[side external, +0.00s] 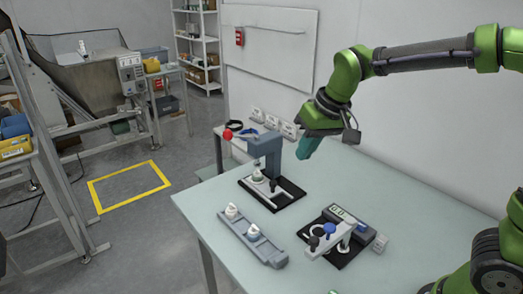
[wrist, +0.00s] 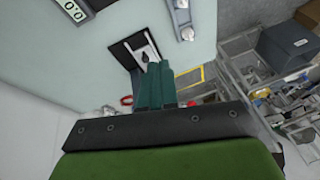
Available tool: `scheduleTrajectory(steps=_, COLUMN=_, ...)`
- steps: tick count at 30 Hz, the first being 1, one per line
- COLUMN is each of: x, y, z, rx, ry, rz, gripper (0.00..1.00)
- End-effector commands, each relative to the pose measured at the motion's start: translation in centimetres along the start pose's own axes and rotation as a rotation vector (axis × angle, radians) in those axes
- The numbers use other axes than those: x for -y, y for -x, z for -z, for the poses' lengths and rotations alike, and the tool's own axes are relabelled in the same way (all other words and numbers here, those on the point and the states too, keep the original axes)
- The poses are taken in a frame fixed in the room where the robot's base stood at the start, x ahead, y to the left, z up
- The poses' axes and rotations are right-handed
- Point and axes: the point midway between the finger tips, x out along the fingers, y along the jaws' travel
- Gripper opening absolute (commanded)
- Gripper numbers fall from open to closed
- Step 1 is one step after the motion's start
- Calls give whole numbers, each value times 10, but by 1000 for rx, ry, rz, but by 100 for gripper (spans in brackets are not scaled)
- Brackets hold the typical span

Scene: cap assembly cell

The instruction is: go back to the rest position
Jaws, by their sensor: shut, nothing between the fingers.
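My gripper (side external: 305,149) hangs above the back part of the table, to the right of the grey press (side external: 267,150). Its teal fingers are together and hold nothing. In the wrist view the shut fingers (wrist: 156,75) point toward the press area, where a black base plate (wrist: 128,49) shows partly behind them. The pale green table (side external: 400,190) lies below my gripper, which is clear of its surface.
A grey rail (side external: 253,238) with two white-topped parts stands at the table's front left. A device with a display (side external: 347,216) and dark and blue knobs is at the front right. The press has a red ball (side external: 228,134). A white wall (side external: 400,115) stands behind the table.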

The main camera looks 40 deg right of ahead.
Motion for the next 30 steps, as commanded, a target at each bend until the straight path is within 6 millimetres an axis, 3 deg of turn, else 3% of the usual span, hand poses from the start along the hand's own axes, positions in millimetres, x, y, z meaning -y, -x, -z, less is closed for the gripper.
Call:
scheduleTrajectory(steps=1, x=-6, y=11, z=-20, rx=-19, ry=-25, rz=30, gripper=0)
scheduleTrajectory(steps=6, x=-21, y=31, z=-84, rx=-83, ry=-90, rz=101, gripper=0)
scheduleTrajectory(steps=12, x=-35, y=42, z=-132, rx=-169, ry=-133, rz=128, gripper=0)
scheduleTrajectory(steps=19, x=-42, y=59, z=-134, rx=-253, ry=-148, rz=131, gripper=0)
scheduleTrajectory(steps=30, x=-43, y=59, z=-134, rx=-252, ry=-152, rz=128, gripper=0)
